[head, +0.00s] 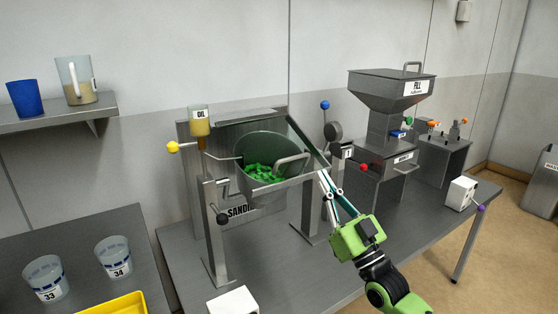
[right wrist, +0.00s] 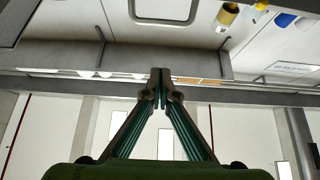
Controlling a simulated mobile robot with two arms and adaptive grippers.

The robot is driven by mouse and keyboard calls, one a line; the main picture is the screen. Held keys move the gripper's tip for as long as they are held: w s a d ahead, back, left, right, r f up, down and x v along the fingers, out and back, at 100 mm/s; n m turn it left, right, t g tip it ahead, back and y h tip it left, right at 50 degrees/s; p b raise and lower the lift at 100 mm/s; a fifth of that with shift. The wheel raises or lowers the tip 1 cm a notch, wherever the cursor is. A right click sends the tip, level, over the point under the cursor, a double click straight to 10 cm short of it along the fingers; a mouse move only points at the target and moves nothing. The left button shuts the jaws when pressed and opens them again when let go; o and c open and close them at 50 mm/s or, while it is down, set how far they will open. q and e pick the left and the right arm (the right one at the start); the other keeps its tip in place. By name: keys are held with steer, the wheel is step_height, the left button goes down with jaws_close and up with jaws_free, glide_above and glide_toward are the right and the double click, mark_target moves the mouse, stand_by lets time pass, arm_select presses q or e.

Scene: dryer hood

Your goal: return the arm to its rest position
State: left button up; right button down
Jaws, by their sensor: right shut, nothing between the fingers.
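My right gripper (head: 324,176) is shut and empty, with its fingers pointing up and to the left. In the head view its tips overlap the right side of the dryer frame; I cannot tell whether they touch it. In the right wrist view the closed fingertips (right wrist: 160,76) meet with nothing between them. My left gripper is not in view.
The grey bench (head: 185,262) carries the dryer and a fill hopper (head: 391,92) on the right. A white box (head: 232,301) stands at the front. Cups (head: 46,279) and a yellow tray (head: 115,305) are on the left table. Floor is clear at the lower right.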

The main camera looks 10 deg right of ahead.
steer(key=s+a+f+g+h, duration=0.1)
steer(key=s+a+f+g, duration=0.25)
steer(key=f, duration=0.55)
steer(key=s+a+f+g+h, duration=0.1)
steer(key=s+a+f+g, duration=0.25)
steer(key=f, duration=0.55)
steer(key=s+a+f+g+h, duration=0.1)
steer(key=s+a+f+g, duration=0.2)
steer(key=f, duration=0.6)
steer(key=s+d+f+m+g+h, duration=0.1)
steer(key=s+d+f+g+h, duration=0.2)
steer(key=s, duration=0.6)
steer(key=s+d+f+g+h, duration=0.15)
steer(key=s+f+g, duration=0.3)
steer(key=s, duration=0.45)
steer(key=s+d+f+m+g+h, duration=0.1)
steer(key=s+d+f+g, duration=0.15)
steer(key=s+f, duration=0.45)
steer(key=s+f+g, duration=0.1)
steer(key=s+f, duration=0.2)
steer(key=f, duration=2)
steer(key=s+d+f+g, duration=0.1)
steer(key=s+d+f, duration=0.2)
steer(key=s+f, duration=1.4)
steer(key=shift+s+d+f, duration=0.15)
steer(key=shift+s+d, duration=0.05)
steer(key=shift+s, duration=0.05)
